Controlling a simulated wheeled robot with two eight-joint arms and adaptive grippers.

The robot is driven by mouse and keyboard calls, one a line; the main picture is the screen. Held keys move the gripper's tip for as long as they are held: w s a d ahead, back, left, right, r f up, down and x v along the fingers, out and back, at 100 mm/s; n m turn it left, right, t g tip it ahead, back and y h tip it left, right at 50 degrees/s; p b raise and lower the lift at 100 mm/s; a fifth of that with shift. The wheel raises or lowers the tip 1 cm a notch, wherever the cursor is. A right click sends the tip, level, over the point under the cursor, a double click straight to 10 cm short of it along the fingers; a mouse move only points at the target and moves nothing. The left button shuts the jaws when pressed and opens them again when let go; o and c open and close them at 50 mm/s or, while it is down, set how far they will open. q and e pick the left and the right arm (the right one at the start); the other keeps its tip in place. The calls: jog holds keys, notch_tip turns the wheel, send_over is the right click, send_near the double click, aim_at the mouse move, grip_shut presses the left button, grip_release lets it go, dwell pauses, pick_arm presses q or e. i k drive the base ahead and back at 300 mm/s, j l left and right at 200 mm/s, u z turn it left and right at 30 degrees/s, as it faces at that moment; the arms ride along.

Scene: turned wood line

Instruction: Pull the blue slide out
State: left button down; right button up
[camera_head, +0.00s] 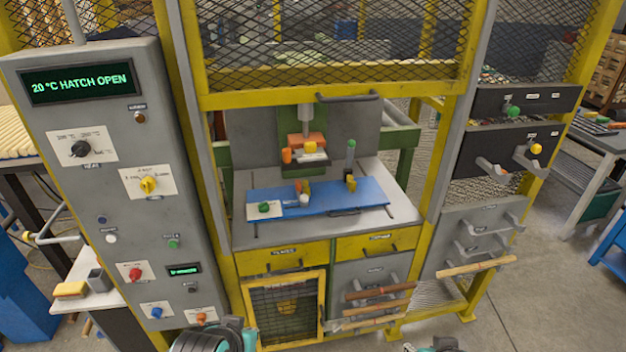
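The blue slide (330,200) is a flat blue plate lying on the grey table inside the yellow-framed machine. A dark handle shows at its front edge. A white plate with a green knob (264,208) is at its left end. Several small orange, yellow and white parts stand on or just behind the slide. My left gripper (215,341) shows only in part at the bottom edge, far below the slide. My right gripper (433,345) is barely in view at the bottom edge. Neither touches the slide. Their fingers cannot be made out.
A mesh hatch (335,40) with a dark handle is raised above the opening. A grey control panel (100,180) reading "20 °C HATCH OPEN" stands left. Yellow drawers (285,258) and racks with wooden rods (380,291) are below. Grey drawers stand right.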

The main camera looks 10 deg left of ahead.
aim_at(350, 193)
jog(key=i+l+u, duration=0.1)
jog(key=i+u, duration=0.15)
jog(key=i, duration=0.2)
jog(key=i+l+u, duration=0.15)
jog(key=i+u, duration=0.15)
jog(key=i, duration=0.15)
